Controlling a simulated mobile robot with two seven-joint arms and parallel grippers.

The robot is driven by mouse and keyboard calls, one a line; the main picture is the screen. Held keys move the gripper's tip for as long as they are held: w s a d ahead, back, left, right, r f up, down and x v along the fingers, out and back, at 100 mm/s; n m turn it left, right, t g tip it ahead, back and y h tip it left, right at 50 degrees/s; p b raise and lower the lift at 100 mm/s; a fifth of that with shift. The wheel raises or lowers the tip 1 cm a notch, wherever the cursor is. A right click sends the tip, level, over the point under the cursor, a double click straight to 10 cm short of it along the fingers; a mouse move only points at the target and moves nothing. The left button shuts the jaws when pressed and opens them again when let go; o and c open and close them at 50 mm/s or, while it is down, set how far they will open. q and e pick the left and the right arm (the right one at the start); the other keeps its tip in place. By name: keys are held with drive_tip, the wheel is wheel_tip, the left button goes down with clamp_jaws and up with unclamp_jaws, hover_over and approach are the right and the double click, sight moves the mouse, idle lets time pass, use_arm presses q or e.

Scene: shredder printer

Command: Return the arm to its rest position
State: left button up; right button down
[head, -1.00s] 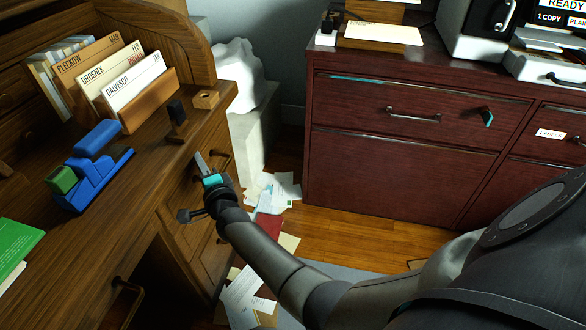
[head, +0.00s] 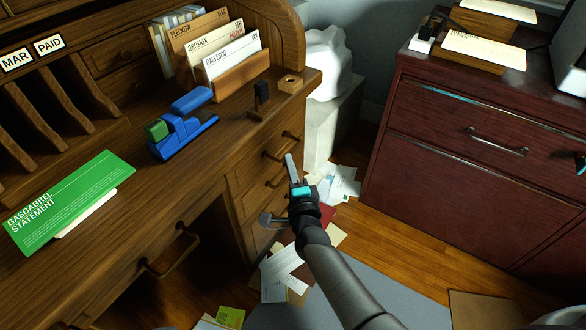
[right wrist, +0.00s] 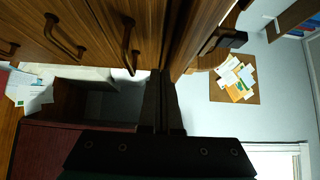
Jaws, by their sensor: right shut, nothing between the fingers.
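My right arm reaches up from the bottom of the head view. Its gripper (head: 291,170) is in front of the desk's right-hand drawers (head: 265,165), above the papers on the floor. In the right wrist view the gripper's two dark fingers (right wrist: 161,100) lie together, shut with nothing between them. Wooden drawer fronts with dark handles (right wrist: 127,45) show just beyond and left of the fingers there. I cannot tell whether the gripper touches the desk. My left gripper is not in view.
A dark red cabinet (head: 455,175) stands at the right. Loose papers (head: 285,270) lie on the floor. Open floor shows between desk and cabinet.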

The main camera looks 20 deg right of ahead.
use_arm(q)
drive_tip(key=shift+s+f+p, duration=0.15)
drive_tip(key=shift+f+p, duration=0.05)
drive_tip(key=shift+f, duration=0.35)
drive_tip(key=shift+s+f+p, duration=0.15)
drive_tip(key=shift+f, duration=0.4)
use_arm(e)
drive_tip(key=shift+s+a, duration=0.1)
drive_tip(key=shift+s, duration=1.4)
